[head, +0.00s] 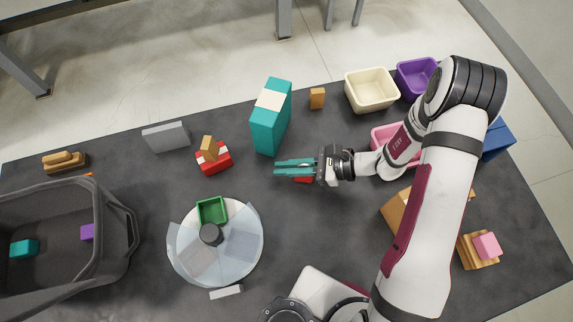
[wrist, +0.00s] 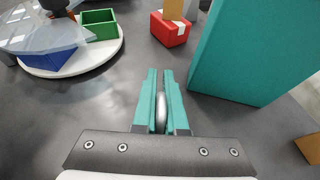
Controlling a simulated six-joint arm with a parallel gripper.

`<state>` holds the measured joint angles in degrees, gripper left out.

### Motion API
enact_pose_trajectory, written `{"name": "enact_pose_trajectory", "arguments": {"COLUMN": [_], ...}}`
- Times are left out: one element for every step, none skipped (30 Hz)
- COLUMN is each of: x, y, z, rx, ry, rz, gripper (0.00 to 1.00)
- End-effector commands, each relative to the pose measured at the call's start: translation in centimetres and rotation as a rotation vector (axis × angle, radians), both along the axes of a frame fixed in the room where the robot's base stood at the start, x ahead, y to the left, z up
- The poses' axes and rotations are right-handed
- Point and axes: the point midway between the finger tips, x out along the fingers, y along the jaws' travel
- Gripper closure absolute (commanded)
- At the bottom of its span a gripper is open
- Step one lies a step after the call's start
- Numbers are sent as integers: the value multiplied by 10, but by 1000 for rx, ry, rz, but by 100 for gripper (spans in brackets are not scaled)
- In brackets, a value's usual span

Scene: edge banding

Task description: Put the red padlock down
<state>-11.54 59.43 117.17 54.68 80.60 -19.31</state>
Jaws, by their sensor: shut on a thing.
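My gripper (head: 278,168) has teal fingers and is over the middle of the dark table, just in front of the tall teal box. It is shut on the red padlock (head: 303,180), of which only a small red part shows under the fingers in the head view. In the wrist view, a grey rounded part of the padlock (wrist: 161,115) shows between the fingers (wrist: 160,75); its red body is hidden there. I cannot tell whether the padlock touches the table.
The tall teal box (head: 268,125) stands close to the fingers. A red box (head: 219,163) with an orange block on it lies left of them. A round turntable (head: 235,268) with a green tray is at lower left. A dark crate (head: 122,220) stands farther left. Bare table lies between.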

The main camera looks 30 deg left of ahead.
Motion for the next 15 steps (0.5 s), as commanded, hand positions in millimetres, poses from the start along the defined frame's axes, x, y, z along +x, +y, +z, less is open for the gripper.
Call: {"name": "enact_pose_trajectory", "arguments": {"x": [0, 0, 0, 0, 0, 0, 0, 0, 0, 0, 0, 0, 0, 0, 0], "y": [0, 0, 0, 0, 0, 0, 0, 0, 0, 0, 0, 0, 0, 0, 0], "z": [-1, 0, 0, 0, 0, 0, -1, -2, -3, -3, -3, -3, -3, -3, -3], "rx": [0, 0, 0, 0, 0, 0, 0, 1, 1, 0, 0, 0, 0, 0, 0], "ry": [0, -1, -1, -1, -1, -1, -1, 0, 0, -1, -1, -1, -1, -1, -1], "rz": [-1, -1, -1, -1, -1, -1, 0, 0, 0, -1, -1, -1, 0, 0, 0], "gripper": [100, 100, 100, 100, 100, 100, 100, 100, 100, 87, 82, 74, 69, 64, 61]}}
